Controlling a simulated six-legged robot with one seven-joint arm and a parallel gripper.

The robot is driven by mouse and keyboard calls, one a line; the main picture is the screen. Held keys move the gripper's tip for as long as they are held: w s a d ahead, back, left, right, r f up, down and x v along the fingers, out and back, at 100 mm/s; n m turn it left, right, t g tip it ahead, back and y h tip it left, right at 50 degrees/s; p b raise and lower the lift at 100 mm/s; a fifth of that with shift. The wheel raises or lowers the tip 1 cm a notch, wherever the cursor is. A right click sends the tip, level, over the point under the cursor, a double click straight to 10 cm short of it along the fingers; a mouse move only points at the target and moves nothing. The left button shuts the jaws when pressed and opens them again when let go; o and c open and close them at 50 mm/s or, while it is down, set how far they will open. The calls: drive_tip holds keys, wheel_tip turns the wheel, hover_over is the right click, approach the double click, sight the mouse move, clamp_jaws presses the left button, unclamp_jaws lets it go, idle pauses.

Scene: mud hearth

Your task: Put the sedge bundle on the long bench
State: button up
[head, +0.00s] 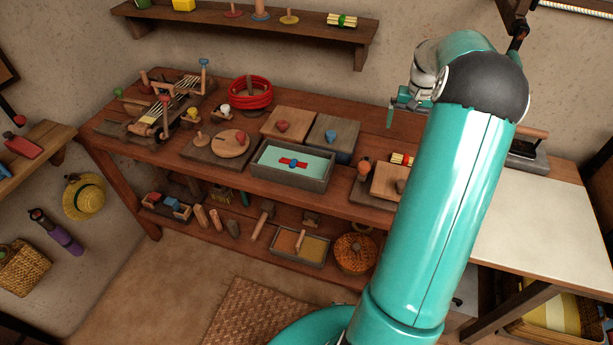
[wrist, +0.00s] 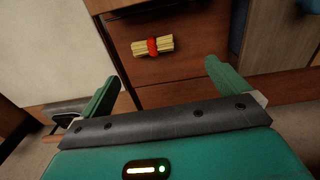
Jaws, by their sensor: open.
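A yellow stick bundle with a red band (wrist: 152,46) lies on brown wood in the wrist view. What appears to be the same bundle (head: 401,159) shows in the head view on the long bench (head: 368,137), partly hidden by my arm. Another bundle, pale with green bands (head: 342,20), lies on the wall shelf. I cannot tell by looks alone which is the sedge bundle. My gripper (wrist: 165,82) is open and empty, with the red-banded bundle beyond its fingertips, apart from them. In the head view my gripper (head: 397,104) is above the bench's right part.
The wall shelf (head: 250,27) runs above the bench. A grey tray (head: 291,166), lidded boxes, a red coil (head: 250,93) and a rack (head: 165,105) crowd the bench. A pale-topped table (head: 550,225) adjoins at right, mostly clear. Strips of bare wood remain along the bench's back.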

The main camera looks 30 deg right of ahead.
drive_tip(key=a+r+n+t+h, duration=0.1)
drive_tip(key=a+r, duration=0.4)
drive_tip(key=a, duration=0.4)
drive_tip(key=w+a+r+n, duration=0.15)
drive_tip(key=a+r, duration=0.25)
drive_tip(key=a, duration=0.4)
drive_tip(key=a+r+n+t+h, duration=0.1)
drive_tip(key=a+r+n, duration=0.1)
drive_tip(key=a+r, duration=0.5)
drive_tip(key=s+a+f+n+t+y, duration=0.1)
drive_tip(key=s+a+n, duration=0.1)
drive_tip(key=s+a, duration=0.6)
drive_tip(key=s+a+f+n+t+y, duration=0.1)
drive_tip(key=s+a+n+t, duration=0.1)
drive_tip(key=s+a, duration=0.6)
drive_tip(key=a+n, duration=0.1)
drive_tip(key=a, duration=0.6)
drive_tip(key=shift+s+t, duration=0.2)
drive_tip(key=shift+t, duration=0.1)
drive_tip(key=shift+d, duration=0.1)
